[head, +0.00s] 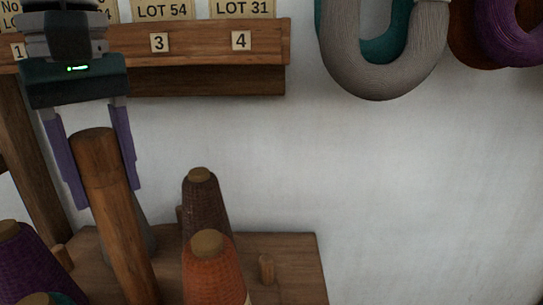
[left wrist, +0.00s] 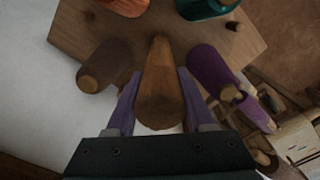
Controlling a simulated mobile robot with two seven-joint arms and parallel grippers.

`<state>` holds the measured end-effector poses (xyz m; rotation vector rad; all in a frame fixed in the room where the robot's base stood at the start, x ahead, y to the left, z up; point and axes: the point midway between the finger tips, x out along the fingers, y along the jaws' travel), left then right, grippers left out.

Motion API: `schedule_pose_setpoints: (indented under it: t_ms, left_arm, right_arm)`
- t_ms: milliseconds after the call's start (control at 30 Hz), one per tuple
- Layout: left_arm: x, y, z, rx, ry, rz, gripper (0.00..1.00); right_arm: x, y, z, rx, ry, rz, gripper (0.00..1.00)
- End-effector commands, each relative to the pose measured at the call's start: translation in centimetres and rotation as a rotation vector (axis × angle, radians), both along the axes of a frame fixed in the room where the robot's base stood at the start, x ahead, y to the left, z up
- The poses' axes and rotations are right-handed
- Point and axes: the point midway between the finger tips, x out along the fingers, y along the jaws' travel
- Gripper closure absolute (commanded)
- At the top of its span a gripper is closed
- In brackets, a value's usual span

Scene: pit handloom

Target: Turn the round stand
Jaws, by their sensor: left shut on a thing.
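The round stand is a wooden board (head: 290,262) with upright pegs and yarn cones around a thick central wooden post (head: 115,215). In the left wrist view the board (left wrist: 90,30) has straight edges, and the post (left wrist: 160,80) points toward the camera. My left gripper (head: 104,195) comes down from above with its purple fingers on either side of the post's top, shut on it. A brown cone (head: 205,205), an orange cone (head: 210,275) and a purple cone (head: 25,265) stand on the board. My right gripper is not in view.
A wooden shelf (head: 215,50) with numbered tags and lot cards runs along the wall behind my left gripper. Grey yarn (head: 385,85) and purple yarn (head: 510,40) hang at upper right. The wall right of the stand is bare.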

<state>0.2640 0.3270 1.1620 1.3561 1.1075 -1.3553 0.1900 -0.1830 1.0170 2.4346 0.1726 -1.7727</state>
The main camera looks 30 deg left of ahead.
Motion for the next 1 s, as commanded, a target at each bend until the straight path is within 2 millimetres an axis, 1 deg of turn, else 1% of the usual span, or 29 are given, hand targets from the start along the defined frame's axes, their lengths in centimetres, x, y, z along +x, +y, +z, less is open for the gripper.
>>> schedule_pose_setpoints:
  t_ms: [267, 300, 533, 567, 833, 933, 1000]
  left_arm:
    - [0.0, -0.1, 0.1, -0.004, -0.001, -0.001, 1.00]
    - [0.0, -0.1, 0.1, -0.004, -0.001, -0.001, 0.45]
    - [0.0, 0.0, 0.0, -0.002, -0.001, 0.000, 0.19]
    - [0.0, 0.0, 0.0, -0.002, -0.001, 0.000, 0.17]
    - [0.0, 0.0, 0.2, -0.001, 0.000, 0.000, 0.17]
    - [0.0, 0.0, 0.9, -0.001, 0.000, 0.000, 0.17]
    - [0.0, 0.0, 1.8, -0.001, 0.000, 0.000, 0.17]
  right_arm:
    - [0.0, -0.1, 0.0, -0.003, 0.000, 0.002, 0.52]
    - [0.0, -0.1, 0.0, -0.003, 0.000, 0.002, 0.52]
    - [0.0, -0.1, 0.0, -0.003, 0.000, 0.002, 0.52]
    - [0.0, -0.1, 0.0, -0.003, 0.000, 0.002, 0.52]
    - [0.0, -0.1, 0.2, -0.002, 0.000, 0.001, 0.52]
    - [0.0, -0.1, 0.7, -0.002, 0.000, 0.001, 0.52]
    - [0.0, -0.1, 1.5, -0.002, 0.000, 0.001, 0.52]
